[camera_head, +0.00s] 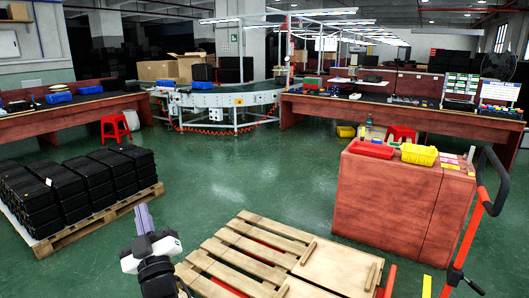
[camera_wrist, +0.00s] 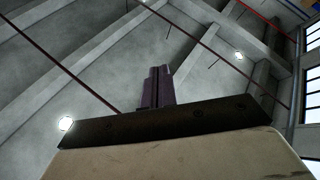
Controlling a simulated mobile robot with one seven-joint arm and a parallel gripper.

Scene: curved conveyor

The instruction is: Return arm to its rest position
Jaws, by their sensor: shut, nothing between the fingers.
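My gripper (camera_head: 144,219) shows in the head view at the lower left, raised above the floor, with its purple fingers pointing up. The fingers are together with nothing between them. In the wrist view the fingers (camera_wrist: 157,86) stand upright and close together against the grey ceiling. Part of my white and black arm shows below the gripper in the head view. The lower arm links are out of view.
A wooden pallet (camera_head: 243,251) lies just right of my gripper. Black crates (camera_head: 62,187) are stacked on a pallet at left. A red-brown cabinet (camera_head: 400,204) bears a red tray (camera_head: 371,149) and a yellow bin (camera_head: 419,154). The curved conveyor (camera_head: 226,99) stands behind open green floor.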

